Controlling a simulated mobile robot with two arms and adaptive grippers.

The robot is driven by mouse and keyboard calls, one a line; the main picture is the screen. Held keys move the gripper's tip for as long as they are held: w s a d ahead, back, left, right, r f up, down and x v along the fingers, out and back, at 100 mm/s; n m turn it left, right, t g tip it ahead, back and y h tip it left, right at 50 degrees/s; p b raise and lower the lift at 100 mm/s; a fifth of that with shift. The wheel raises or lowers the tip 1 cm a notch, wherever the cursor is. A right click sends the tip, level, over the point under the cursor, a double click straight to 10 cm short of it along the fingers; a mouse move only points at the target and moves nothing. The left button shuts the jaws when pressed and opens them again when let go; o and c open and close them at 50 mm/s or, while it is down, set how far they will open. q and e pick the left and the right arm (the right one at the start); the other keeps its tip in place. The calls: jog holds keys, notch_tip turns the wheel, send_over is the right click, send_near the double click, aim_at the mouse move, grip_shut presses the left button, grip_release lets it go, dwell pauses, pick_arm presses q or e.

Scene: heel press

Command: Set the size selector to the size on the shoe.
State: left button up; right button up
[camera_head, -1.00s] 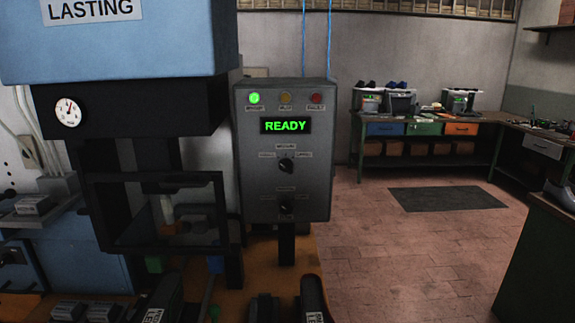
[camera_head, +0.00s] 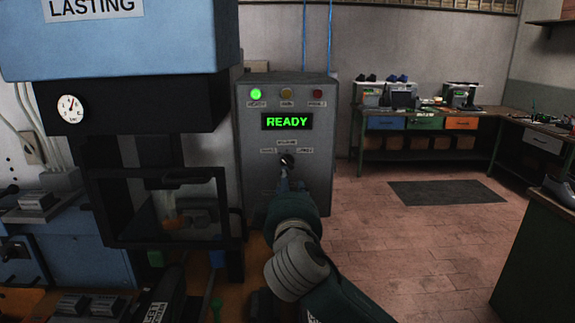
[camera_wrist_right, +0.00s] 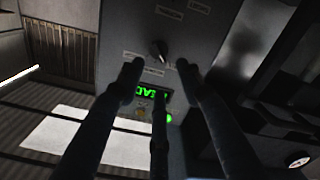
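The grey control box (camera_head: 255,175) stands in the middle of the head view with a lit green READY display (camera_head: 286,121). A dark knob (camera_head: 287,160) sits below the display, with small labels around it that I cannot read surely. It also shows in the right wrist view (camera_wrist_right: 160,51), ahead of the fingers. The lower part of the box face is hidden behind my right arm. My right gripper (camera_head: 285,184) is in front of the box, just below the knob. Its fingers (camera_wrist_right: 158,80) are spread with nothing between them. No shoe size is readable.
The blue press (camera_head: 120,45) with a dark frame stands left of the box. A dark shoe-like object (camera_head: 560,192) shows at the right edge, by a green cabinet (camera_head: 540,245). Workbenches (camera_head: 430,140) line the back. The floor between is clear, with a dark mat (camera_head: 445,192).

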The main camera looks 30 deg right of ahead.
aim_at(287, 163)
jog(key=p+x, duration=0.1)
jog(key=x, duration=0.2)
jog(key=p+x, duration=0.1)
jog(key=x, duration=0.2)
jog(key=r+p+x, duration=0.1)
jog(key=p+x, duration=0.1)
jog(key=x, duration=0.2)
jog(key=shift+s+d+r, duration=0.1)
jog(key=shift+w+d, duration=0.15)
jog(key=shift+w, duration=0.2)
jog(key=shift+c, duration=0.2)
grip_shut()
